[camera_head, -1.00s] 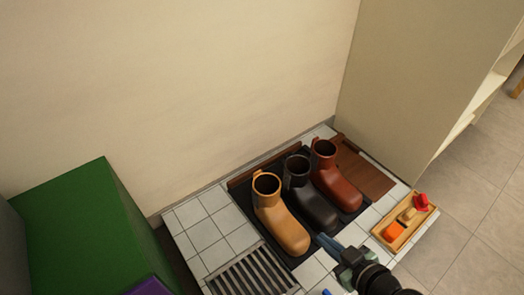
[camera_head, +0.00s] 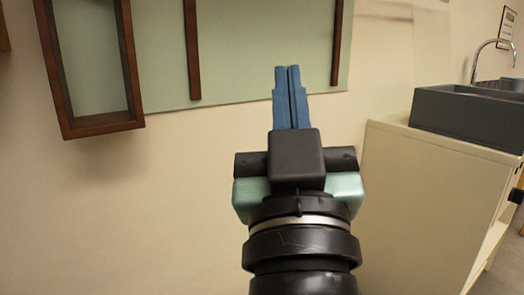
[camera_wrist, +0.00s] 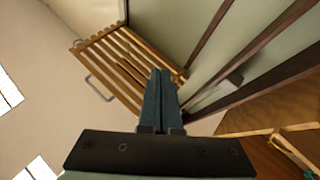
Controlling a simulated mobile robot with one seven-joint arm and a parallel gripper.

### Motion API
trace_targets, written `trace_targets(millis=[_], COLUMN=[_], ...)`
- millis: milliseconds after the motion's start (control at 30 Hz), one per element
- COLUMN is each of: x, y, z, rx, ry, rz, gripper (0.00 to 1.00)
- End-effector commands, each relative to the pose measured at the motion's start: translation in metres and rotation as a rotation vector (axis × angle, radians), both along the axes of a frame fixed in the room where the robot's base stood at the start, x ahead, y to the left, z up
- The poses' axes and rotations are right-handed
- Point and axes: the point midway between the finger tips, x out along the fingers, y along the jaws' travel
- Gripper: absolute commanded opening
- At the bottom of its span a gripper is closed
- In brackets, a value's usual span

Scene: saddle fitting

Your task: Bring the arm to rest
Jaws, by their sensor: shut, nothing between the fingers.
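My gripper (camera_head: 287,70) is raised in the middle of the head view, pointing up in front of the wall. Its two blue fingers lie together with nothing between them. In the wrist view the shut fingers (camera_wrist: 160,75) point away from the camera and also hold nothing. My gripper appears in front of the pale green wall panel (camera_head: 240,50); whether it touches anything there cannot be seen, but no contact shows.
A dark wooden frame (camera_head: 135,80) hangs at the upper left. A cream cabinet (camera_head: 425,200) with a dark grey basin (camera_head: 470,118) and a faucet (camera_head: 478,52) stands at the right. A slatted wooden rack (camera_wrist: 120,65) shows in the wrist view. The wall below the panel is bare.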

Motion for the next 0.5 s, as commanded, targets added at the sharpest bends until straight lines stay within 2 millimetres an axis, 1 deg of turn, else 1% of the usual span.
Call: trace_targets(millis=[33, 67, 100, 133, 200, 467, 500], x=[-0.024, -0.038, -0.057, -0.073, -0.066, -0.064, -0.064], y=[0.011, 0.017, 0.023, 0.028, 0.025, 0.025, 0.024], z=[0.042, 0.060, 0.083, 0.100, 0.127, 0.207, 0.219], rx=[0.026, 0.044, 0.068, 0.086, 0.087, 0.085, 0.085], ry=[-0.090, -0.141, -0.208, -0.259, -0.238, -0.233, -0.232], rz=[0.029, 0.045, 0.071, 0.091, 0.084, 0.083, 0.083], gripper=[0.00, 0.00, 0.00, 0.00, 0.00, 0.00, 0.00])
